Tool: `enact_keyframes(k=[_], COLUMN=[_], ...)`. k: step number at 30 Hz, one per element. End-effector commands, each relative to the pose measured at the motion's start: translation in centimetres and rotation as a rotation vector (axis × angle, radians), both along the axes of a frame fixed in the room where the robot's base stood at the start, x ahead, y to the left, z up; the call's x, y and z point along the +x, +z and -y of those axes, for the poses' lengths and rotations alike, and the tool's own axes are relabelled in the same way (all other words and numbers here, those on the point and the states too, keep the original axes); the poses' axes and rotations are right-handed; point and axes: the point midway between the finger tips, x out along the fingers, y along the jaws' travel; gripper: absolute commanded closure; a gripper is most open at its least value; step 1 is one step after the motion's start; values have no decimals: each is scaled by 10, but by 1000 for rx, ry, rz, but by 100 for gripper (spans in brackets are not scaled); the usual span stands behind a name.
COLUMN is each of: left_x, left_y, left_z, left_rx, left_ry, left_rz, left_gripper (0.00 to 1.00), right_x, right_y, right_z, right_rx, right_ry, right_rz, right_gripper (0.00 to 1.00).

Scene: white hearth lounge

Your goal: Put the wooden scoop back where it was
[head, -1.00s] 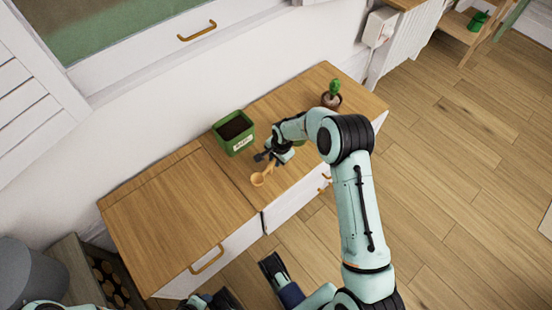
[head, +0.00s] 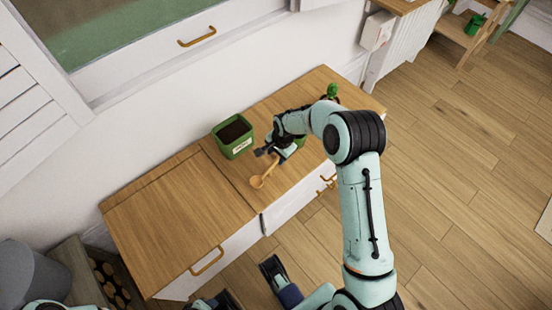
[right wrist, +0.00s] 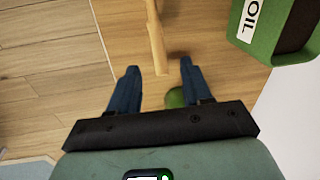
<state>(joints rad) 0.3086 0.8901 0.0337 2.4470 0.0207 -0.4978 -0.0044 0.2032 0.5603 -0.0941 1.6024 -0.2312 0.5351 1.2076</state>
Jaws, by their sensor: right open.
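The wooden scoop (head: 257,182) lies on the wooden cabinet top, with its bowl toward the front and its handle pointing back toward my right gripper. My right gripper (head: 267,153) is open, low over the cabinet at the handle end. In the right wrist view, the scoop's handle (right wrist: 155,38) runs down toward the gap between the open fingers of the right gripper (right wrist: 158,72). The fingers are apart from the handle, and the scoop's bowl is out of that view.
A green soil planter (head: 233,148) stands left of the right gripper, close to the wall. A small potted cactus (head: 332,91) is partly hidden behind my right arm. A green object (head: 299,142) shows partly beside the gripper. The cabinet top (head: 180,205) on the left is clear.

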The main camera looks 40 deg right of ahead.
Motion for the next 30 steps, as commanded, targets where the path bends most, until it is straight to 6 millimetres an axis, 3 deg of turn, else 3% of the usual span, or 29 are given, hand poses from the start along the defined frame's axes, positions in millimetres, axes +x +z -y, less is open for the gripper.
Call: enact_keyframes(k=[3,9,11,14,17,19,22,24,27,30], left_x=[-8,-16,-17,-18,-18,-18,-18,-18,-18,-18], left_y=[8,14,14,14,14,14,14,14,14,14], left_z=[4,7,8,8,8,8,8,8,8,8], left_rx=[-10,-20,-22,-23,-23,-23,-23,-23,-23,-22], left_ry=[-9,-18,-20,-21,-21,-21,-21,-21,-21,-20], left_rz=[-22,-44,-47,-50,-50,-50,-50,-50,-50,-49], left_gripper=[57,57,57,57,57,57,57,57,57,57], right_x=[-4,-8,-11,-25,-58,-95,-157,-201,-250,-277], right_y=[27,50,49,23,-30,-71,-114,-130,-139,-139], right_z=[1,2,0,-16,-51,-82,-126,-150,-175,-187], right_rx=[-1,0,3,18,52,81,114,126,132,129], right_ry=[0,1,10,88,257,404,611,740,883,971], right_rz=[2,0,-3,-16,-24,-21,-6,6,21,34], right_gripper=[51,51,51,51,51,51,51,51,51,51])
